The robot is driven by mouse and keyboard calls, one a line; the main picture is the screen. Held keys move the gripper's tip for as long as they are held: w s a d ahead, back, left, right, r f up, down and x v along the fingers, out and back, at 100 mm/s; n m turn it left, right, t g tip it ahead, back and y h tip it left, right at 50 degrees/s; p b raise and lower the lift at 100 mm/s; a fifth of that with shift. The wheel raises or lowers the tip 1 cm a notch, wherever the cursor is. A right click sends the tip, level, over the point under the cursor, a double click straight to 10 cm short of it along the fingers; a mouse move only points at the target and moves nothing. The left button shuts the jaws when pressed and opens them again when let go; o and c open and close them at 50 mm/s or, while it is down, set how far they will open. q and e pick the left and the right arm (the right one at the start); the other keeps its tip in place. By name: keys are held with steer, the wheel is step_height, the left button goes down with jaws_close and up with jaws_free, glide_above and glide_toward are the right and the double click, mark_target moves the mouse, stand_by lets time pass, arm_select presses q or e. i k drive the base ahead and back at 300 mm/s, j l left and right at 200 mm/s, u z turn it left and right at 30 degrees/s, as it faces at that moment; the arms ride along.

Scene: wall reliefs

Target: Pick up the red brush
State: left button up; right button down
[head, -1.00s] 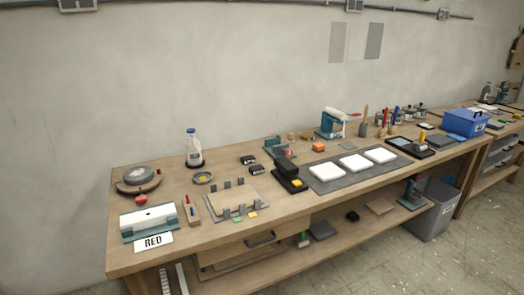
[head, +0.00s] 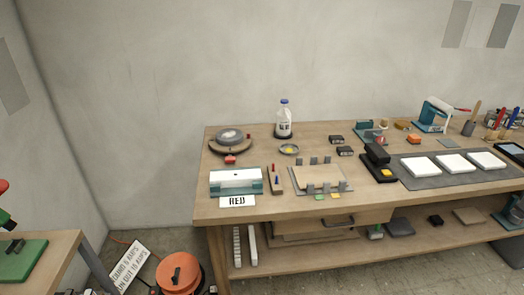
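I cannot tell for certain which thing is the red brush. A small wooden rack (head: 276,187) on the workbench holds a slim red piece (head: 273,168) and a blue one, too small to make out. Several upright tools (head: 502,118) with red and blue handles stand at the right edge of the view. A white card reading "RED" (head: 237,202) lies in front of a white and teal box (head: 236,180). Neither of my grippers is in view.
The wooden workbench (head: 350,206) runs along the wall, with a bottle (head: 284,120), a grey mat (head: 420,183) with white slabs, and a wooden plate (head: 320,175). An orange reel (head: 178,272) and a sign (head: 130,265) are on the floor at lower left. Another table (head: 50,262) stands left.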

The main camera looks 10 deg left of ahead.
mark_target(503, 111)
steer(key=z, duration=1.3)
steer(key=i+l, duration=0.3)
steer(key=i, duration=0.2)
steer(key=i+l, duration=0.3)
steer(key=i, duration=0.2)
steer(key=i+l, duration=0.3)
steer(key=i, duration=0.2)
steer(key=i+l, duration=0.3)
steer(key=i, duration=0.25)
